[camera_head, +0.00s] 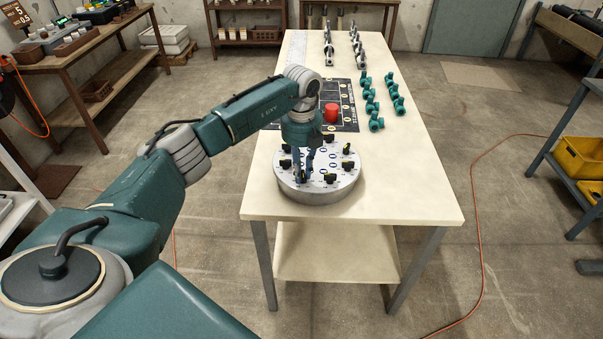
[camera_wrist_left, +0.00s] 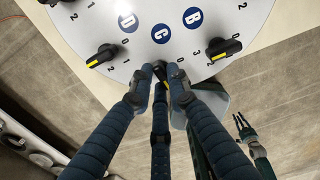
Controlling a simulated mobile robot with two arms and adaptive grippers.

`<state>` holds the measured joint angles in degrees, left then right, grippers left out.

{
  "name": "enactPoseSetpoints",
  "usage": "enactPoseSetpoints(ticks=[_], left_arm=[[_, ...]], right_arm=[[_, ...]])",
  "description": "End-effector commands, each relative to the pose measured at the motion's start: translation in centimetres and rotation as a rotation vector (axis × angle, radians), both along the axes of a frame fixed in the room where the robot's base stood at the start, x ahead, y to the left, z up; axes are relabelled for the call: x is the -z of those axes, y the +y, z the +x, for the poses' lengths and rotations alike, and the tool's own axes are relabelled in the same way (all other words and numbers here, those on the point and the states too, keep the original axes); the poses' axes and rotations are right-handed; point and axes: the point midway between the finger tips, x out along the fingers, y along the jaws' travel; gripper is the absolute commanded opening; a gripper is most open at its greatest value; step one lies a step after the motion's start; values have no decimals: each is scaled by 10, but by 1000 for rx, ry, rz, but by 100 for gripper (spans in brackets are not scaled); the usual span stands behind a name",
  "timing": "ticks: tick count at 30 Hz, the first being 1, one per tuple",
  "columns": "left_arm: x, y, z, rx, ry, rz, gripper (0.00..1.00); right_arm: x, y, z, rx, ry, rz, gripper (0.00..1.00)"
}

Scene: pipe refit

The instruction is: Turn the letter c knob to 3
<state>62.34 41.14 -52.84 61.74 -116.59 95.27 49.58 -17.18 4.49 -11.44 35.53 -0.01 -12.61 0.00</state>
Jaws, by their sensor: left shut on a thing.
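A round white dial plate (camera_head: 318,190) with several black knobs sits on the near part of the workbench. My left gripper (camera_head: 303,174) reaches down to its front edge from above. In the left wrist view, the fingers of the left gripper (camera_wrist_left: 161,76) are shut on the letter c knob (camera_wrist_left: 165,70), just below the blue C label (camera_wrist_left: 161,34). The fingers hide most of this knob; a little black and yellow shows, and its setting cannot be read.
The knob by D (camera_wrist_left: 103,55) and the knob by B (camera_wrist_left: 223,47) flank the held knob closely. Teal pipe fittings (camera_head: 376,122) stand at right. The bench's front right is clear.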

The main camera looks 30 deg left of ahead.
Motion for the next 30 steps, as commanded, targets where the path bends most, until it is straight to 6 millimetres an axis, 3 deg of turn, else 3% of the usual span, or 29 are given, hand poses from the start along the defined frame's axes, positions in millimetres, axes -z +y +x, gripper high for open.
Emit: enactPoseSetpoints(ticks=[30], left_arm=[[-1,2,6,963,-4,3,0]], right_arm=[[28,-1,0,-1,0,-1,24]])
